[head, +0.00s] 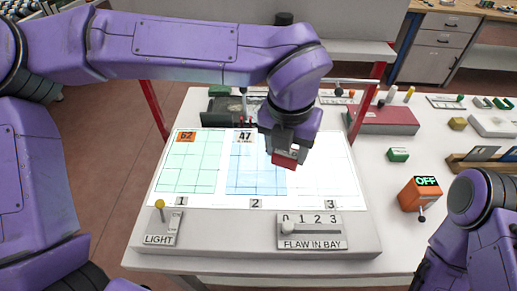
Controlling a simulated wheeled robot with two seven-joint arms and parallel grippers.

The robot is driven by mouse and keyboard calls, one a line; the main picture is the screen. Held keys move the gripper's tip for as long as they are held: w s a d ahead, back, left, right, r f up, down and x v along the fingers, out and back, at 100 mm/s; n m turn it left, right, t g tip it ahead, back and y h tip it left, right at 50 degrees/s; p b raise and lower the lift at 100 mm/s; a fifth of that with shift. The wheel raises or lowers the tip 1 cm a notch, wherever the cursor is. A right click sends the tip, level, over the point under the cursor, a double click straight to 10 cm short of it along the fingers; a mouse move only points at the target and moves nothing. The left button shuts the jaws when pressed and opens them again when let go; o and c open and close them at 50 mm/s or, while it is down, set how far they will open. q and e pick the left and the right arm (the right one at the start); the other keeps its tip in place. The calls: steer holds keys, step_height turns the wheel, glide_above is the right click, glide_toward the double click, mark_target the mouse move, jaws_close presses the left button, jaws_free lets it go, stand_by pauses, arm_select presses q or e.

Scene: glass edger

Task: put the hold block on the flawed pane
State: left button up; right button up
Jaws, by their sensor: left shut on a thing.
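My left gripper (287,148) points down over the lit table and is shut on a small red block (285,159), the hold block by its look. The block is held over the border between bays 2 and 3; its exact height cannot be told. A greenish pane (190,170) tagged 62 lies in bay 1. A bluish pane (250,178) tagged 47 lies in bay 2, partly behind my gripper. Bay 3 (330,185) looks pale with faint lines. No flaw can be made out in any pane. My right arm enters at the lower right; its gripper is out of frame.
The front panel holds a LIGHT lever (160,206) and a FLAW IN BAY slider (290,230) with its knob near 0. An orange box (419,195) reading OFF stands right. A green block (398,155) and red tray (383,120) lie beyond. Red posts flank the table.

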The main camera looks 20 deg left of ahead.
arm_select(q)
steer(key=w+a+f, duration=0.1)
steer(key=a+f, duration=0.1)
steer(key=w+a+f+p, duration=0.1)
steer(key=a+f, duration=0.1)
steer(key=w+a+f, duration=0.2)
steer(key=shift+a+p, duration=0.35)
steer(key=shift+w+a+f, duration=0.3)
steer(key=shift+a+f, duration=0.1)
steer(key=shift+f, duration=0.25)
step_height(320, 180, down, 3)
steer(key=shift+a+r, duration=0.1)
steer(key=shift+a, duration=0.05)
steer(key=shift+w+f, duration=0.1)
steer(key=shift+f, duration=0.3)
steer(key=shift+f, duration=0.1)
steer(key=o, duration=1)
